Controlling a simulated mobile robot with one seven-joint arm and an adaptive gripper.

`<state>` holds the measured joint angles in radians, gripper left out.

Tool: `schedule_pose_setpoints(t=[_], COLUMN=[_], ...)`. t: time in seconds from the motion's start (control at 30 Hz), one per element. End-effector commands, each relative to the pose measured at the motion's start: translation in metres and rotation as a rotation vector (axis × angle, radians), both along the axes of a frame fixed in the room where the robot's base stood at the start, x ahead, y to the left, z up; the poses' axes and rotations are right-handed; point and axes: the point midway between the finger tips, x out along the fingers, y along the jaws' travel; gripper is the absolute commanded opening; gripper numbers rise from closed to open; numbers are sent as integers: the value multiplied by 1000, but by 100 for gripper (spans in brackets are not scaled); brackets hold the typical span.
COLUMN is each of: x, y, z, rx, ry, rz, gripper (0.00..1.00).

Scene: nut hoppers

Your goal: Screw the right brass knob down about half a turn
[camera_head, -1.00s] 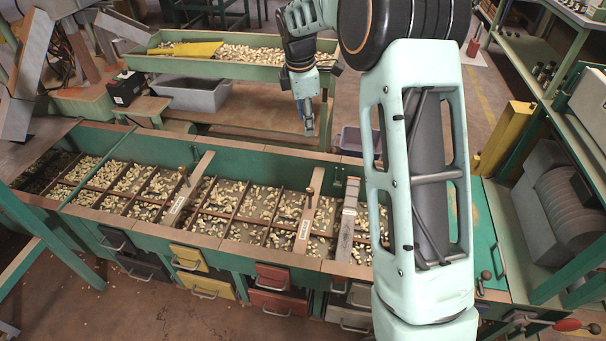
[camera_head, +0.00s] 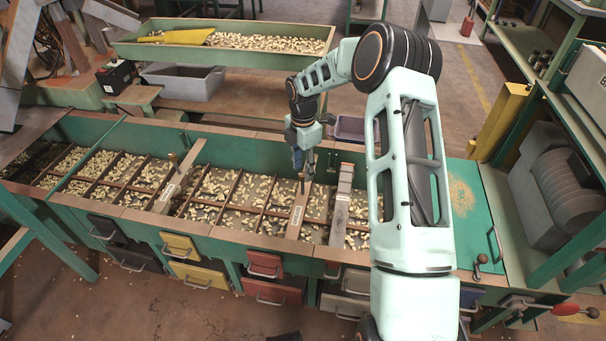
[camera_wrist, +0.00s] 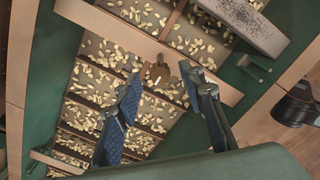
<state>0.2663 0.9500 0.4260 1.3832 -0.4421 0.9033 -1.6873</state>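The right brass knob (camera_head: 301,183) stands upright on a labelled wooden crossbar (camera_head: 297,212) over the nut hopper. In the wrist view the brass knob (camera_wrist: 184,70) shows on the crossbar (camera_wrist: 120,30), close to the right fingertip. My gripper (camera_head: 304,168) is just above the knob in the head view, pointing down. I cannot tell the exact height of the fingertips over the knob. The left brass knob (camera_head: 173,159) stands on another labelled crossbar (camera_head: 170,190).
A grey metal bar (camera_head: 341,207) crosses the hopper right of the knob; it also shows in the wrist view (camera_wrist: 243,22). The green hopper's back wall (camera_head: 235,148) rises behind. Nuts fill the compartments. A raised nut tray (camera_head: 225,54) stands farther back.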

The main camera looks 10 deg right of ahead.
Motion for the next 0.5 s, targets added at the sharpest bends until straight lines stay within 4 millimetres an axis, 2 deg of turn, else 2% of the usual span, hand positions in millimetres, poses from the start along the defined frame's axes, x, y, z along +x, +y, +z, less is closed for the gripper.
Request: schedule_pose_setpoints(t=[0.03, 0.17, 0.47, 0.5], x=[0, 0, 0, 0], y=[0, 0, 0, 0], z=[-8, -15, -17, -17], rx=[0, 0, 0, 0], ry=[1, 0, 0, 0], rz=[0, -1, -1, -1], gripper=[37, 37, 37, 34])
